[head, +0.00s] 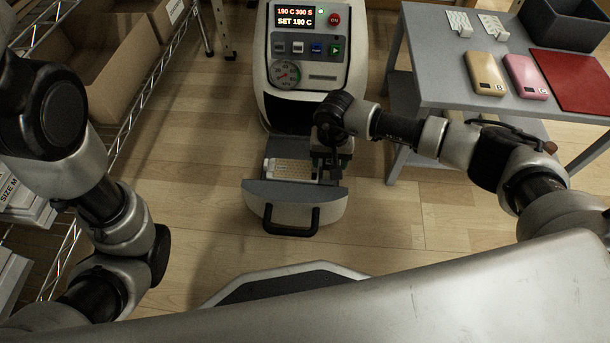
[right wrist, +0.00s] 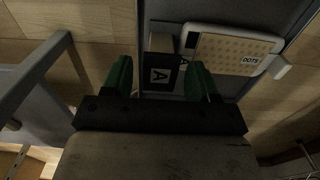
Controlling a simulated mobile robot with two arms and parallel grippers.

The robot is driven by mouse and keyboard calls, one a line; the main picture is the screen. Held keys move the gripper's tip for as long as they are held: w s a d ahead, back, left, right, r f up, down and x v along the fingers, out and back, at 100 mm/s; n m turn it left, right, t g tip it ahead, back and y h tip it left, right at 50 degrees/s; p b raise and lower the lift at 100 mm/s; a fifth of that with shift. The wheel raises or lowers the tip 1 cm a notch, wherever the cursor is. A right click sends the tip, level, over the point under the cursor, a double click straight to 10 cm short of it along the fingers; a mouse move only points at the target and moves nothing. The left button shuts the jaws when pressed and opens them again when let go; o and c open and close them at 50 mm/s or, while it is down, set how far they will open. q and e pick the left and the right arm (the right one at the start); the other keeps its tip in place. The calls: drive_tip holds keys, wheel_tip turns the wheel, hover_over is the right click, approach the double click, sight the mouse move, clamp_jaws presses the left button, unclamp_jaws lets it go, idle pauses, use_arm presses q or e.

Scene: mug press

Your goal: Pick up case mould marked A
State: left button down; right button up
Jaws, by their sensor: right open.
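The case mould marked A (right wrist: 160,74) lies in the open drawer of the press. In the right wrist view its dark block bears a white letter A, and a white plate beside it carries a tan dotted sheet (right wrist: 228,52) labelled DOTS. In the head view the dotted sheet (head: 293,168) shows in the drawer, and my gripper hides the mould's right end. My right gripper (right wrist: 159,75) is open, its green fingers on either side of the A block in the picture. I cannot tell whether they touch it. My left arm shows at the left; its gripper is out of view.
The press (head: 308,62) has a lit panel, and its drawer (head: 293,205) with a black handle is pulled out. A grey table (head: 435,75) at right holds a yellow case (head: 485,73), a pink case (head: 526,77) and a red mat (head: 574,77). A wire shelf with cardboard boxes stands left.

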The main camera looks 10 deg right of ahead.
wheel_tip(320, 180, down, 3)
drive_tip(key=shift+r+b, duration=0.1)
drive_tip(key=shift+b, duration=0.6)
drive_tip(key=shift+r, duration=0.1)
clamp_jaws()
drive_tip(key=shift+r, duration=0.1)
